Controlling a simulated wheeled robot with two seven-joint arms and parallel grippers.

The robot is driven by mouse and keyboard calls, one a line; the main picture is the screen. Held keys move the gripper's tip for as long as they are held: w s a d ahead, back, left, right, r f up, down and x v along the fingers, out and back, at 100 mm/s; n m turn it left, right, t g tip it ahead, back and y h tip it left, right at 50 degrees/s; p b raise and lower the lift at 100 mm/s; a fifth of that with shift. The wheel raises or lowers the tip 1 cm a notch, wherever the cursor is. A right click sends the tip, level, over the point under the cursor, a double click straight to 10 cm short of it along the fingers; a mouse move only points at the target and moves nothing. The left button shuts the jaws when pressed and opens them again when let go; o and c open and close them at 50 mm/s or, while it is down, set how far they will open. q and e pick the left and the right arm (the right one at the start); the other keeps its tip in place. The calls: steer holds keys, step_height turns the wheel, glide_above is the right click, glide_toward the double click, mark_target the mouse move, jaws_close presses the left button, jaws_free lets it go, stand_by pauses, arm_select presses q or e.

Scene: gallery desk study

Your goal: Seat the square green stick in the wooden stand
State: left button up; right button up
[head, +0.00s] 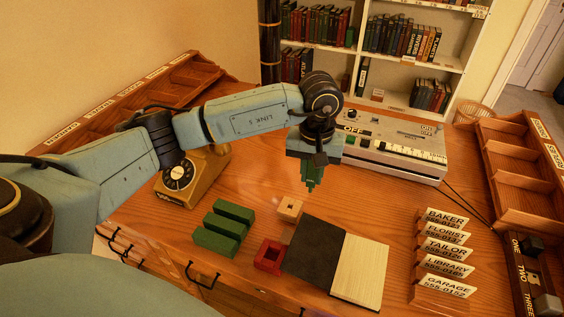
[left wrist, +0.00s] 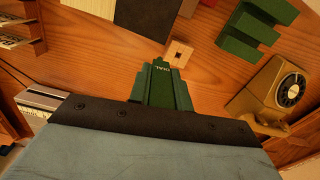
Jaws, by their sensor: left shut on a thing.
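The wooden stand (head: 290,208) is a small light block with a square hole in its top, on the desk beside the dark cover; it also shows in the left wrist view (left wrist: 178,54). My left gripper (head: 310,175) is shut on the square green stick (head: 310,185) and points it downward. The stick (left wrist: 161,80) shows lettering on its side in the left wrist view. Its tip is close to the stand, up and to the right of it in the head view, and appears apart from it. The stand's hole looks empty. My right gripper is not in view.
A green slotted block (head: 222,230), a red square holder (head: 269,256) and an open dark-and-cream book (head: 318,250) lie near the stand. A telephone (head: 183,182) is at left, a grey console (head: 392,150) behind, and name cards (head: 445,250) at right.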

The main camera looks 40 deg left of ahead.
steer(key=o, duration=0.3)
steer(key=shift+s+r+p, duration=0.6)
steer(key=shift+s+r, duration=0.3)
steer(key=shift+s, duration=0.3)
arm_select(q)
steer(key=a+f+n+b, duration=0.4)
steer(key=a+f, duration=0.1)
steer(key=f, duration=0.4)
steer(key=shift+w+a+f+b, duration=0.25)
steer(key=shift+w+a+b, duration=0.1)
steer(key=shift+a, duration=0.05)
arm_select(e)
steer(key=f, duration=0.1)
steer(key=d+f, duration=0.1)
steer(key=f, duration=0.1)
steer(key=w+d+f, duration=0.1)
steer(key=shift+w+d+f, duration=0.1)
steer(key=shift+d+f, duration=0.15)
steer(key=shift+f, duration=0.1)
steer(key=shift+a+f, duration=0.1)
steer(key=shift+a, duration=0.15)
arm_select(q)
steer(key=shift+b, duration=0.35)
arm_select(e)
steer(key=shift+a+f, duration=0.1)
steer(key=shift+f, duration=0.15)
arm_select(q)
steer(key=shift+f, duration=0.1)
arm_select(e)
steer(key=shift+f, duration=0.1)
